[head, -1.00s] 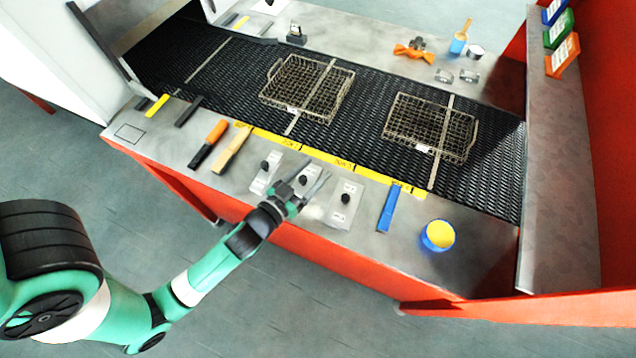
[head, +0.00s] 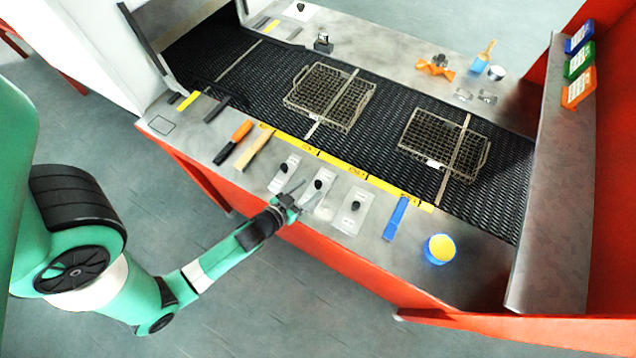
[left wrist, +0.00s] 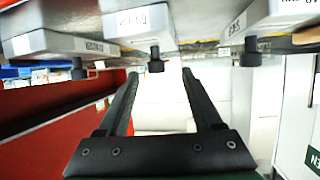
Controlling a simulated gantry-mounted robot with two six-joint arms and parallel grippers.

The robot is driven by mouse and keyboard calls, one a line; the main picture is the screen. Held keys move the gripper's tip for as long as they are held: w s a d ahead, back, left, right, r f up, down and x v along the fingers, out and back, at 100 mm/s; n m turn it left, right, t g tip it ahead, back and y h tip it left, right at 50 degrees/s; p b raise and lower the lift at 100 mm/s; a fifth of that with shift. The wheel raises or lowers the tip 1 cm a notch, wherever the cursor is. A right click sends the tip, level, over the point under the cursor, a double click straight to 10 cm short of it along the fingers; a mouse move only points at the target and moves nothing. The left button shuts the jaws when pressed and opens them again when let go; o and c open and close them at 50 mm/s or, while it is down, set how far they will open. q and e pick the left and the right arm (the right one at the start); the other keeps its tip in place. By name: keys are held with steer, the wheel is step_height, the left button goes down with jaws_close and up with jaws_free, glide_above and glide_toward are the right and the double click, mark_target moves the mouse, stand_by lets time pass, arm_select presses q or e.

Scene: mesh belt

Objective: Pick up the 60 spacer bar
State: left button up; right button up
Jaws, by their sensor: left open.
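Three flat pale plates with black knobs lie in a row near the bench's front edge: a left plate (head: 285,172), a middle plate (head: 323,178) and a right plate (head: 352,209). In the left wrist view, the middle plate (left wrist: 136,22) has an upside-down label that seems to include 60; I cannot read it surely. My left gripper (head: 309,192) is open and empty at the near side of the middle plate. Its spread fingers (left wrist: 160,76) have nothing between them, and a black knob (left wrist: 155,62) shows just beyond. My right gripper is not in view.
Two wire baskets (head: 298,101) (head: 408,140) sit on the black mesh belt (head: 385,112). An orange-handled tool (head: 232,142) and a wooden bar (head: 253,149) lie left of the plates.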

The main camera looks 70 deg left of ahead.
mark_target(318, 183)
arm_select(q)
steer(key=x, duration=0.5)
steer(key=shift+w+d+r, duration=0.1)
steer(key=shift+w+d, duration=0.1)
jaws_close()
